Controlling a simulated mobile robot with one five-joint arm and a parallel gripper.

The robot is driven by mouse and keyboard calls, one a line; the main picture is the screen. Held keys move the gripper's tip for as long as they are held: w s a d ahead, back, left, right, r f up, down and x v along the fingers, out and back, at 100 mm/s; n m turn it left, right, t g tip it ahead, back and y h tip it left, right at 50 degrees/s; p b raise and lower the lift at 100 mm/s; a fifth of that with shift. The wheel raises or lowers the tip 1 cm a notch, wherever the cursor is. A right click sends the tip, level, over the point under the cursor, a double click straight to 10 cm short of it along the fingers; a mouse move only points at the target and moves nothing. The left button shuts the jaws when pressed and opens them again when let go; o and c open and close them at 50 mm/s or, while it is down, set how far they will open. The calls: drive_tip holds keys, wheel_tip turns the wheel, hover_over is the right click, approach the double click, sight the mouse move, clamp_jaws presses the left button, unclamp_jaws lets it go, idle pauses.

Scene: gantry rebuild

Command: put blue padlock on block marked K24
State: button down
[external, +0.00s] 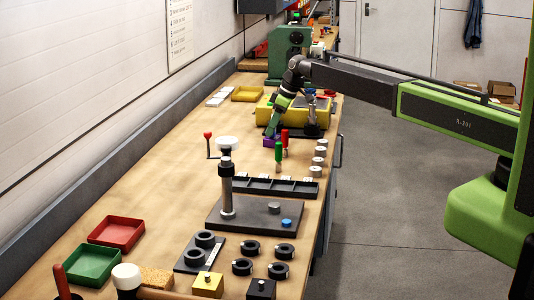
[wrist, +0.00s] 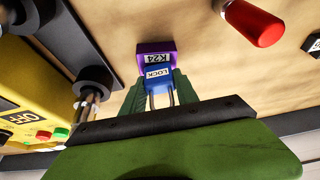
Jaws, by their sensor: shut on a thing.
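My gripper (wrist: 159,88) has its green fingers shut on the blue padlock (wrist: 158,74), which carries a LOCK label, with its shackle toward my palm. The purple block marked K24 (wrist: 154,48) lies just beyond the padlock in the wrist view, and the padlock overlaps its near edge. I cannot tell whether the two touch. In the external view my gripper (external: 272,129) points down at the purple block (external: 268,142) on the far part of the bench. The padlock is too small and hidden to make out clearly there.
A yellow box with an OFF label (wrist: 22,92) stands close at the left in the wrist view. A red-handled tool (wrist: 256,22) is at the upper right. In the external view, red and green handles (external: 278,152) stand near the block. The bench left of it is clear.

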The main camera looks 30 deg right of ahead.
drive_tip(key=shift+f, duration=0.25)
drive_tip(key=c, duration=0.9)
unclamp_jaws()
drive_tip(key=p+v, duration=1.1)
drive_tip(key=v, duration=0.1)
drive_tip(key=s+d+m+g+h, duration=0.1)
drive_tip(key=s+d+m, duration=0.1)
drive_tip(key=s, duration=1)
drive_tip(key=s+d+f+m+g+h, duration=0.1)
drive_tip(key=s+m, duration=0.3)
drive_tip(key=s, duration=0.8)
drive_tip(key=s+d+m+g+h, duration=0.1)
drive_tip(key=s+d+m, duration=0.1)
drive_tip(key=s, duration=0.9)
drive_tip(key=shift+s+d+f+m+p, duration=0.3)
drive_tip(key=shift+s+m, duration=0.1)
drive_tip(key=shift+m, duration=0.1)
